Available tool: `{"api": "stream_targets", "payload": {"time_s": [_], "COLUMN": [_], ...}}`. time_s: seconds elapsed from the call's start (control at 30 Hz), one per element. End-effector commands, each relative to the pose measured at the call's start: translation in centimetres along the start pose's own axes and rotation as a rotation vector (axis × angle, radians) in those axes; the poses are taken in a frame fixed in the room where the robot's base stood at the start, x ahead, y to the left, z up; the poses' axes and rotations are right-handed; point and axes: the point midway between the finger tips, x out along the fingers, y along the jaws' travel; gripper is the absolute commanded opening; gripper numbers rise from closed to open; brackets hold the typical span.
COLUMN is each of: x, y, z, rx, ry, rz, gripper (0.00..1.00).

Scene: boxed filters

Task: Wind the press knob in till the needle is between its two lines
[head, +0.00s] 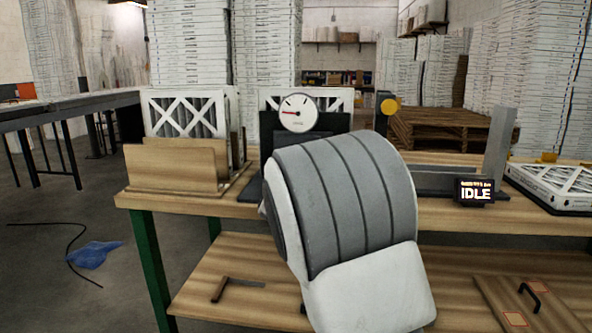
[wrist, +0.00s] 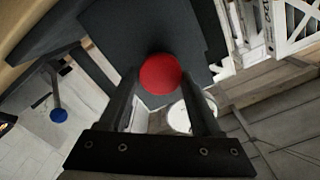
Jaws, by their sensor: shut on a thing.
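A red round knob (wrist: 160,74) shows in the wrist view in front of a dark plate (wrist: 125,35). My gripper (wrist: 158,80) is shut on the knob, one dark finger on each side. In the head view my arm hides the knob and my gripper. A white round gauge (head: 298,113) stands above the dark press body (head: 298,133) in the head view. Its red needle points left; its two lines are too small to make out. The gauge also shows as a white disc beside my right finger in the wrist view (wrist: 180,116).
A lit screen (head: 475,191) reads IDLE on the wooden bench (head: 450,215). A yellow knob (head: 391,105) stands behind it to the left. Boxed filters (head: 186,113) sit in a wooden rack at left. A filter (head: 552,185) lies at right. A blue knob (wrist: 58,115) shows in the wrist view.

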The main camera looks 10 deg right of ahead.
Motion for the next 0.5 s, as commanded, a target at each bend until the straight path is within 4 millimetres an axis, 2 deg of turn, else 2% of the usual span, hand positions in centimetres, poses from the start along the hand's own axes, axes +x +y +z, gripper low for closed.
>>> {"api": "stream_targets", "payload": {"time_s": [0.27, 0.3, 0.43, 0.5], "x": [-0.01, -0.01, -0.01, 0.00], "y": [-0.01, -0.01, -0.01, 0.00], "z": [0.02, 0.02, 0.02, 0.02], "rx": [0.000, 0.000, 0.000, -0.001], "ry": [-0.001, -0.001, -0.001, -0.001], "rz": [0.000, 0.000, 0.000, 0.000], "gripper": [0.09, 0.70, 0.93, 0.93]}}
